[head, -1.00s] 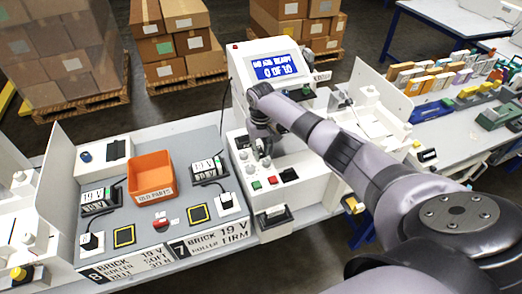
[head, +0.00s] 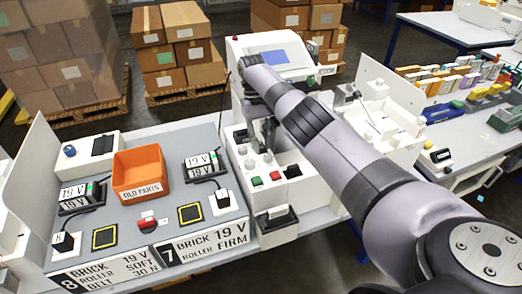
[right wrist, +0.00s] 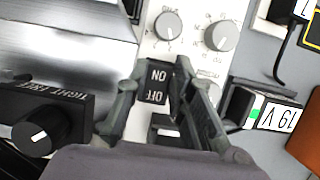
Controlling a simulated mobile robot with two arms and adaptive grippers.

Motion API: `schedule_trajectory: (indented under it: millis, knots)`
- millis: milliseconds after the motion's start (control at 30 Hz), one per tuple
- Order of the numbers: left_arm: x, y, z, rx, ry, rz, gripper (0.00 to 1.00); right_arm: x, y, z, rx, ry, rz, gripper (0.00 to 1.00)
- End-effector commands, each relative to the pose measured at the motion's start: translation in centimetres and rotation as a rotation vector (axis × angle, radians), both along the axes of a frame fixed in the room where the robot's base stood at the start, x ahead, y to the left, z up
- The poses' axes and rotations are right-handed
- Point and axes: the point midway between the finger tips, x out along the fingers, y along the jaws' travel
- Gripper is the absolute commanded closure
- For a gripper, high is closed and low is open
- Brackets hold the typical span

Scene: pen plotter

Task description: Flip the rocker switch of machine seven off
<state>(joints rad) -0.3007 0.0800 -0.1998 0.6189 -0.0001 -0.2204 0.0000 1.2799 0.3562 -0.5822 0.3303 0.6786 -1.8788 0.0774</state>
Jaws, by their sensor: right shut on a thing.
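The black rocker switch (right wrist: 154,86), marked ON and OFF, is on a white panel in the right wrist view. My right gripper (right wrist: 155,80) has one finger on each side of it and is shut on it. In the head view my right gripper (head: 266,135) points down at the white machine (head: 240,150); the switch cannot be made out there. The machine's screen (head: 267,58) is plain pale blue with no text. A plate marked 7 (head: 205,242) is on the bench front. My left gripper is not in view.
Grey knobs (right wrist: 168,27) are beside the switch; a black knob box (right wrist: 40,125) is at left. The orange bin (head: 140,172), power bricks (head: 203,162) and red button (head: 147,217) are on the bench left of the machine. A white panel (head: 375,75) stands at right.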

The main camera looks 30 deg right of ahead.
Motion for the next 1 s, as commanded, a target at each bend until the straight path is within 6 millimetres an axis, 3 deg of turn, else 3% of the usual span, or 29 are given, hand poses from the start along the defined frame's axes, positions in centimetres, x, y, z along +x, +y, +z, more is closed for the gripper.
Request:
schedule_trajectory:
  millis: [400, 433, 500, 700, 1000]
  knots:
    - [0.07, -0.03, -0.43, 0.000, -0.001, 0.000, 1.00, 0.16, -0.05, 0.43, 0.001, 0.001, 0.001, 1.00]
    - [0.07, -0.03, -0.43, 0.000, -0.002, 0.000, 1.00, 0.16, -0.05, 0.43, 0.001, 0.001, 0.001, 0.77]
    - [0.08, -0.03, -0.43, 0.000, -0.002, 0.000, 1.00, 0.13, -0.03, 0.40, 0.002, 0.002, 0.001, 0.72]
    - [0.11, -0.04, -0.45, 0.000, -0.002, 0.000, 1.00, 0.05, 0.03, 0.25, 0.003, 0.004, 0.002, 0.59]
    - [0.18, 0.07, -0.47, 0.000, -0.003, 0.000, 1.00, 0.02, 0.08, 0.21, 0.004, 0.006, 0.001, 0.58]
